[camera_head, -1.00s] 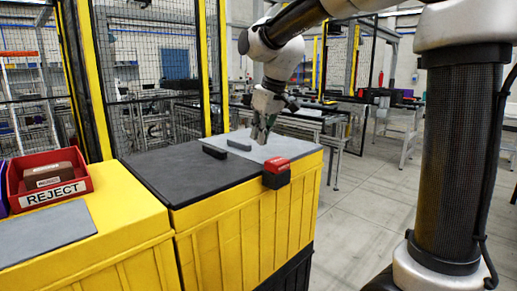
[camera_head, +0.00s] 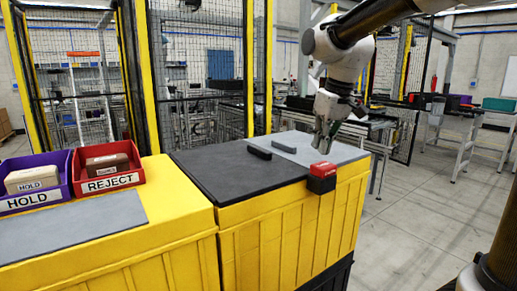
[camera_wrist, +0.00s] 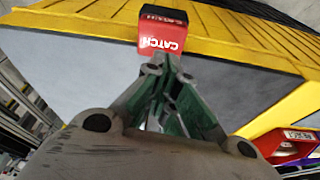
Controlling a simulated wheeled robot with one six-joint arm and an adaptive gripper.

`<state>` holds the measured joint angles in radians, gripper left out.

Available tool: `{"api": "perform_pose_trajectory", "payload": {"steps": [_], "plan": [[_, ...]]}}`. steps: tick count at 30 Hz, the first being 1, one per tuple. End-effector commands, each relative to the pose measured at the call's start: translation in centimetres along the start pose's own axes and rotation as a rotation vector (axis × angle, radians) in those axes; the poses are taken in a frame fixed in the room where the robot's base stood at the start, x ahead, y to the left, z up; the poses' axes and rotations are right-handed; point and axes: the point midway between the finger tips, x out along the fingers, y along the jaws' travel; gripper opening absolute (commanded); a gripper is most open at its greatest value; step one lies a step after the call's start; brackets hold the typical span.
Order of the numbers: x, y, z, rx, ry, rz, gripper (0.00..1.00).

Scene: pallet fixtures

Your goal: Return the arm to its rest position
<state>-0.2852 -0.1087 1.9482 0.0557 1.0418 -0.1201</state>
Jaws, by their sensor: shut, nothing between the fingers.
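My gripper (camera_head: 320,146) hangs from the arm, fingers pointing down, over the light grey plate (camera_head: 347,152) on the yellow fixture's top. Its fingers are shut and empty. In the wrist view the closed green-grey fingers (camera_wrist: 168,88) reach toward a red-and-black block marked CATCH (camera_wrist: 161,32). In the head view this block (camera_head: 322,176) sits at the fixture's front edge, just below the gripper in the picture. I cannot tell the exact gap between them.
Two dark bars (camera_head: 259,152) (camera_head: 289,148) lie on the fixture top. A red REJECT bin (camera_head: 110,182) and a purple HOLD bin (camera_head: 38,203), each holding a box, stand at left. Mesh fencing (camera_head: 200,70) rises behind. Floor is open at right.

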Motion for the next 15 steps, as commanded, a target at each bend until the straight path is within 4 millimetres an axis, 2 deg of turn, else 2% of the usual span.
{"api": "perform_pose_trajectory", "payload": {"steps": [1,3,9,12,15], "plan": [[0.0,0.6,3.2,0.039,-0.008,0.011,0.0],[0.1,1.5,7.8,0.099,-0.017,0.029,0.0],[0.5,3.1,20.2,0.253,0.005,0.082,0.0],[0.7,3.4,24.4,0.301,0.033,0.106,0.0],[0.2,3.5,26.3,0.333,0.071,0.124,0.0]]}}
